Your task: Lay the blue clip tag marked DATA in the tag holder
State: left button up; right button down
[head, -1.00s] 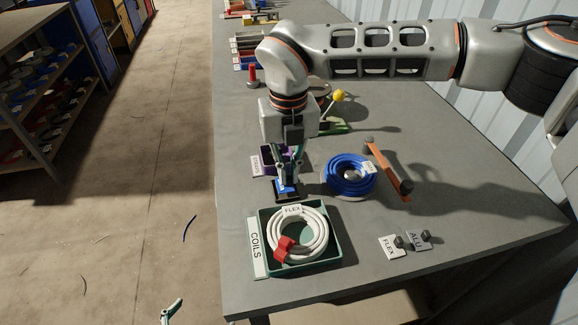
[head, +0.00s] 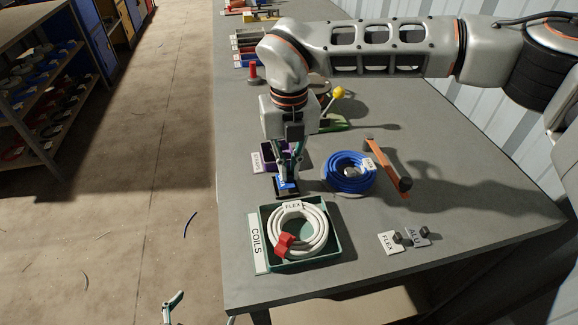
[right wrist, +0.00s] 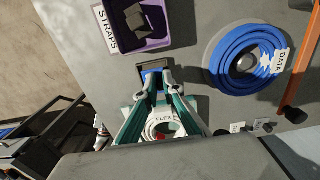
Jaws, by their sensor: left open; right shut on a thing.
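The blue clip tag (head: 286,184) is between the fingertips of my right gripper (head: 287,178), which is shut on it. The tag is at or just over the dark tag holder (head: 280,193); I cannot tell whether it touches. In the right wrist view, the blue of the tag (right wrist: 152,67) shows at the fingertips against the dark holder (right wrist: 143,72). The fingers hide most of the tag, and its marking cannot be read. My left gripper (head: 172,306) is open and empty, low at the left, off the table.
A green COILS tray (head: 334,246) with a white FLEX coil (head: 322,232) stands in front of the holder. A purple STRAPS bin (right wrist: 165,38) is behind it. A blue coil (head: 345,178) labelled DATA and an orange bar (head: 385,162) lie right. FLEX and ALU tags (head: 389,243) lie front right.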

pick_arm(q)
jog(key=shift+w, duration=0.15)
pick_arm(e)
jog(key=shift+f, duration=0.15)
pick_arm(q)
jog(key=shift+w+r, duration=0.15)
jog(key=shift+w, duration=0.15)
pick_arm(e)
jog(key=shift+f, duration=0.2)
jog(key=shift+f, duration=0.2)
pick_arm(q)
jog(key=shift+s, duration=0.15)
pick_arm(e)
jog(key=c, duration=2.1)
grip_release()
pick_arm(q)
jog(key=shift+s+f, duration=0.25)
jog(key=shift+s, duration=0.1)
jog(key=shift+w+r, duration=0.2)
jog(key=shift+w, duration=0.25)
